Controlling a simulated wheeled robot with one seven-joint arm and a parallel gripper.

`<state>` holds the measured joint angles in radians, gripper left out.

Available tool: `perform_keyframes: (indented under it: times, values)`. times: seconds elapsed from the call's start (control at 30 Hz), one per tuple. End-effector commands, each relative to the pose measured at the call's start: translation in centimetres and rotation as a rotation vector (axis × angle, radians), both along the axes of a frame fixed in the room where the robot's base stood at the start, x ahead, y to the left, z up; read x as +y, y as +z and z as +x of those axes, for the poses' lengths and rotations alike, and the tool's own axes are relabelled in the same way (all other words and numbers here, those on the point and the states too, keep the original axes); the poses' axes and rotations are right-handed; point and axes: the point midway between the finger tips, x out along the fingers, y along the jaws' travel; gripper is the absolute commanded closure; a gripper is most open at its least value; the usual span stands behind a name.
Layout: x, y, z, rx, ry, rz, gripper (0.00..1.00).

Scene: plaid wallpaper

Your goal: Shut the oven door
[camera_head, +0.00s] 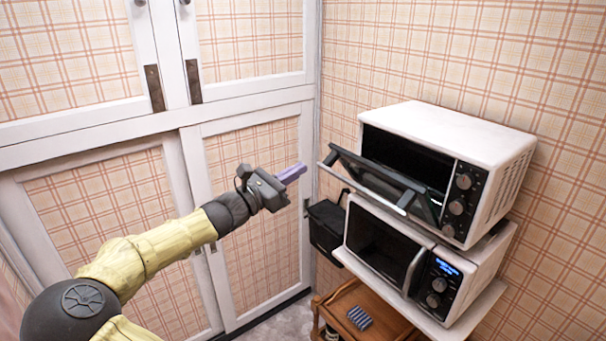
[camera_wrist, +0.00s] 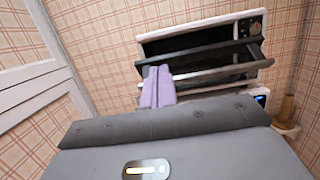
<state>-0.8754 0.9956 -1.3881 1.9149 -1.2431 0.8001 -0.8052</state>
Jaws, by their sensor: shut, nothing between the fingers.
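The white oven (camera_head: 452,130) sits on top of a second white appliance, with its knobs on the right side of its front. Its dark glass door (camera_head: 378,182) hangs partly open, tilted outward from the lower edge, with a metal bar handle along its outer edge. My gripper (camera_head: 291,173) is shut and empty, with its purple fingers pointing right, to the left of the door and apart from it in the head view. In the wrist view the shut fingers (camera_wrist: 158,86) overlap the open door (camera_wrist: 205,70), and the oven (camera_wrist: 205,27) shows behind it.
A white microwave (camera_head: 400,255) with a lit blue display stands below the oven, its door closed. A black bin-like container (camera_head: 327,226) hangs beside it. A wooden cart (camera_head: 350,300) holds a striped cloth-like item (camera_head: 360,317). White-framed plaid cupboard doors (camera_head: 258,190) stand behind my arm.

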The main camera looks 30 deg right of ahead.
Motion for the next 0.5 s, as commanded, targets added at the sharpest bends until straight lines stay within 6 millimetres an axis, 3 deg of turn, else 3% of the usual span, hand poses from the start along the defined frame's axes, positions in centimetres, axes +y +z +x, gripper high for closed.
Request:
perform_keyframes:
  times: [0.23, 0.33, 0.43, 0.5]
  values:
    - [0.0, 0.0, 0.0, -0.001, 0.001, 0.002, 1.0]
    - [-0.7, -1.2, -0.4, -0.015, -0.009, 0.043, 1.0]
    - [-2.5, -4.5, -1.7, -0.059, -0.037, 0.158, 1.0]
    - [-3.8, -8.1, -3.2, -0.115, -0.074, 0.284, 1.0]
